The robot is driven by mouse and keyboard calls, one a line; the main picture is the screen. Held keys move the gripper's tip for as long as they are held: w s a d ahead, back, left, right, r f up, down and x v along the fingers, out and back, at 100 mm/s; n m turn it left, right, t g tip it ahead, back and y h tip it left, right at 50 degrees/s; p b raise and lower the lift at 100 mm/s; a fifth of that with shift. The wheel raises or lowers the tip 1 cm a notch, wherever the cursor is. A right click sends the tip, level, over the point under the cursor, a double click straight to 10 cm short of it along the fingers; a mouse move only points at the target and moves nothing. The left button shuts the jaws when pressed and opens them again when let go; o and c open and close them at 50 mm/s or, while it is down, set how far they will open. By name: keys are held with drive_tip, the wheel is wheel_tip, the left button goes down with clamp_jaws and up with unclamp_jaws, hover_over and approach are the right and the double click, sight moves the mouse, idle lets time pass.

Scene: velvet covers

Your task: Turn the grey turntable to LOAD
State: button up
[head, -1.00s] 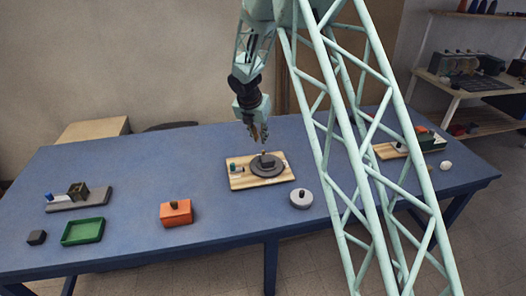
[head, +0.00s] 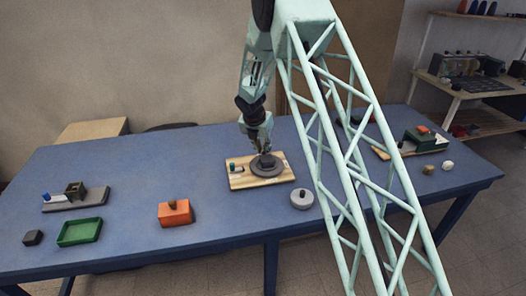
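The grey turntable (head: 265,170) is a dark round disc on a light wooden board (head: 242,182) near the middle of the blue table. A dark block with a small knob stands on the disc. A small green-topped piece (head: 236,168) sits at the board's left side. My gripper (head: 263,150) points down just above the block, over the disc. Its fingertips overlap the knob in the picture, and I cannot tell whether they touch it or how far they are apart. No LOAD marking is readable at this size.
An orange box with a knob (head: 175,213) and a grey round lidded pot (head: 301,199) stand nearby. A green tray (head: 80,232), a dark block (head: 33,237) and a grey fixture (head: 75,198) are at left. A green machine (head: 419,141) and two small lumps are at right.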

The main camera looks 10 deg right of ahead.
idle(0.3)
clamp_jaws()
